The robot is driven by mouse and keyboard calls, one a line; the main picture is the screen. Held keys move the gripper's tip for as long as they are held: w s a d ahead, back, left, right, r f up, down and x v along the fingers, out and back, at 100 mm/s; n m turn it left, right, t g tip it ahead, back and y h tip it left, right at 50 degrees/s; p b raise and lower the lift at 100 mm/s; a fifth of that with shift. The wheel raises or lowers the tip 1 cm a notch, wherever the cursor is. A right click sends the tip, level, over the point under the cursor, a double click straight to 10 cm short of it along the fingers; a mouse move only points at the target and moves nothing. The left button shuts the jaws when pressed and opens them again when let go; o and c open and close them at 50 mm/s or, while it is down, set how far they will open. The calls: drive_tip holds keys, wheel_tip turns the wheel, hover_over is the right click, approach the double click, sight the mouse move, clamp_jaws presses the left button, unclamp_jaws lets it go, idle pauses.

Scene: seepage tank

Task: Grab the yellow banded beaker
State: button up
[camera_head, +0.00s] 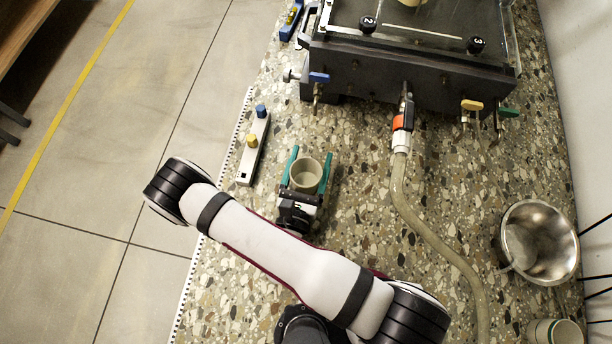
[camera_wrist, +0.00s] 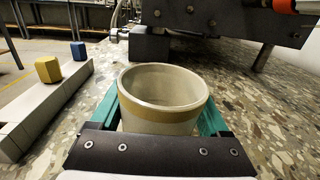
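The yellow banded beaker (camera_head: 306,175) is a pale, open-topped cup standing upright on the speckled counter. In the wrist view the beaker (camera_wrist: 163,92) shows an ochre-yellow band below its rim and looks empty. My gripper (camera_head: 311,153) has teal fingers that reach along both sides of the beaker. In the wrist view my gripper (camera_wrist: 164,110) straddles it, with the fingers very close to its wall. The fingers look open, with a narrow gap at the right side in the head view. The beaker's lower front is hidden by the gripper body.
A pale block with blue and yellow knobs (camera_head: 255,148) lies left of the beaker. The dark tank (camera_head: 430,78) with valves stands behind, its hose (camera_head: 420,215) running down the right. A metal bowl (camera_head: 540,242) and another cup (camera_head: 555,332) sit at the far right.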

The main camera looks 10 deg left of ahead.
drive_tip(key=c, duration=0.5)
drive_tip(key=shift+r, duration=0.1)
drive_tip(key=shift+c, duration=0.2)
